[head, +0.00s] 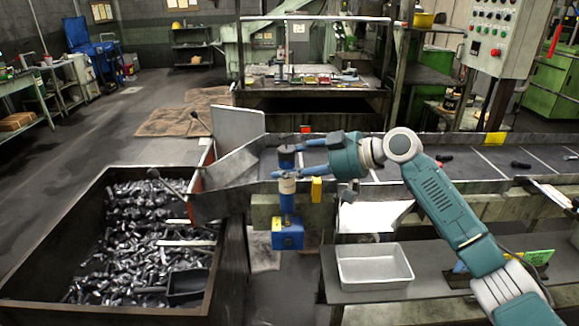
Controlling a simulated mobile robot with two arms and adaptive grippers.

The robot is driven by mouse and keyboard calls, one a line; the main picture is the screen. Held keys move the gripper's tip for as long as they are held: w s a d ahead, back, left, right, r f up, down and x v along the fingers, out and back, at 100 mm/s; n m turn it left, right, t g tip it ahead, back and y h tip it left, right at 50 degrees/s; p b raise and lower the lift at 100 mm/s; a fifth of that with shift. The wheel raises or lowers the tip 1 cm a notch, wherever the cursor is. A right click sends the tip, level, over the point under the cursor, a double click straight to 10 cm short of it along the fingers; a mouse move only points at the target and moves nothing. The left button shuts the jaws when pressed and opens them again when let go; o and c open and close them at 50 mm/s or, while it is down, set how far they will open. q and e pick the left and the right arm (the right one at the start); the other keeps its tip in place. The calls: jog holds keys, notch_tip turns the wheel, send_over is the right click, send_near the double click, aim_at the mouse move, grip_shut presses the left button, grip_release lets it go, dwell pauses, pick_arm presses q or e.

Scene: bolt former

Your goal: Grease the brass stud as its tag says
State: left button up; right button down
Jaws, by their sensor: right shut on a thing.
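My right gripper (286,160) comes in from the right and is shut on an upright blue tool (288,204). A small yellow tag-like piece (316,190) shows just right of the tool, at the trough's edge. I cannot make out a brass stud or any writing on a tag. My left gripper is not in view.
A dark bin (98,185) full of loose bolts, with a black scoop (187,284), stands at left. An empty white tray (373,266) sits on a grey shelf at lower right. The trough (470,165) runs right with dark pieces in it. A workbench (300,93) stands behind.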

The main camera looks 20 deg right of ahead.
aim_at(292, 148)
jog(key=shift+r, duration=0.1)
jog(key=shift+r+p, duration=1.85)
jog(key=shift+r, duration=0.85)
jog(key=shift+f, duration=0.1)
jog(key=shift+s+f, duration=0.1)
jog(key=shift+f, duration=0.05)
jog(key=s+f+b, duration=0.1)
jog(key=s+f, duration=0.3)
jog(key=s, duration=0.5)
jog(key=s+a+f+b, duration=0.1)
jog(key=s+f, duration=0.4)
jog(key=s, duration=0.4)
jog(key=s+f+n+b, duration=0.1)
jog(key=s+f, duration=0.3)
jog(key=s, duration=0.5)
jog(key=shift+s+a+f+g+y, duration=0.25)
jog(key=shift+a+f+g+y, duration=0.05)
jog(key=shift+f+g+y, duration=0.1)
